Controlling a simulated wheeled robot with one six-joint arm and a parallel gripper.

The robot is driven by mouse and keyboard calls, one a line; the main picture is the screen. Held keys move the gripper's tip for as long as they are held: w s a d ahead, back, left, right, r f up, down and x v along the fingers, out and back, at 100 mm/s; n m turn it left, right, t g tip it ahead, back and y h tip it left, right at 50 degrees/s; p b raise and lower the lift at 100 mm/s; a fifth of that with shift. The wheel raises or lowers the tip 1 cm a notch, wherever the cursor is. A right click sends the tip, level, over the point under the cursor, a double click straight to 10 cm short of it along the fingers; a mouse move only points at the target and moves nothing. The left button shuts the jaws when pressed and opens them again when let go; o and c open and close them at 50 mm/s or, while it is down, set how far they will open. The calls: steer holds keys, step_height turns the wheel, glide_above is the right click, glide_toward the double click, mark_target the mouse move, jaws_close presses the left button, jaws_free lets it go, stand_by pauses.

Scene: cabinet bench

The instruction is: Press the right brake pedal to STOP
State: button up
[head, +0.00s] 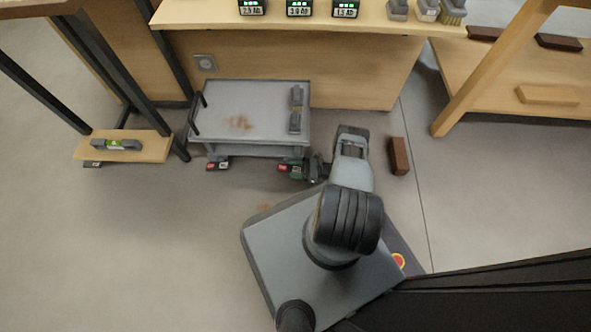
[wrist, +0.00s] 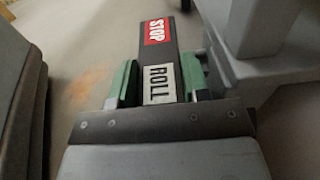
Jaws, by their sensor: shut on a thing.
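The grey cart (head: 265,95) stands below the bench with two small brake pedals along its near side. The left pedal (head: 217,165) shows a red and a pale label. The right pedal (head: 283,167) is partly hidden by my gripper (head: 298,169). In the wrist view the right pedal (wrist: 157,45) is a dark bar with a red STOP label at its far end and a white ROLL label nearer me. The green fingers of my gripper (wrist: 157,82) are shut on both sides of its ROLL part. I cannot tell how far the pedal is tilted.
A grey cart part (wrist: 260,45) rises close right of my gripper in the wrist view. A brown block (head: 399,156) lies on the floor right of my arm. A low wooden board (head: 150,150) with a level stands left. Open floor (head: 120,240) lies at lower left.

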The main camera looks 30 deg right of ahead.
steer(key=shift+r+g+h+p, duration=0.55)
steer(key=shift+h+p, duration=0.25)
steer(key=shift+p, duration=0.15)
steer(key=shift+r+g+h+p, duration=0.15)
steer(key=shift+g+h+p, duration=0.3)
steer(key=shift+h+p, duration=0.4)
steer(key=shift+h, duration=0.55)
steer(key=o, duration=0.6)
steer(key=shift+o, duration=0.2)
steer(key=shift+f, duration=0.25)
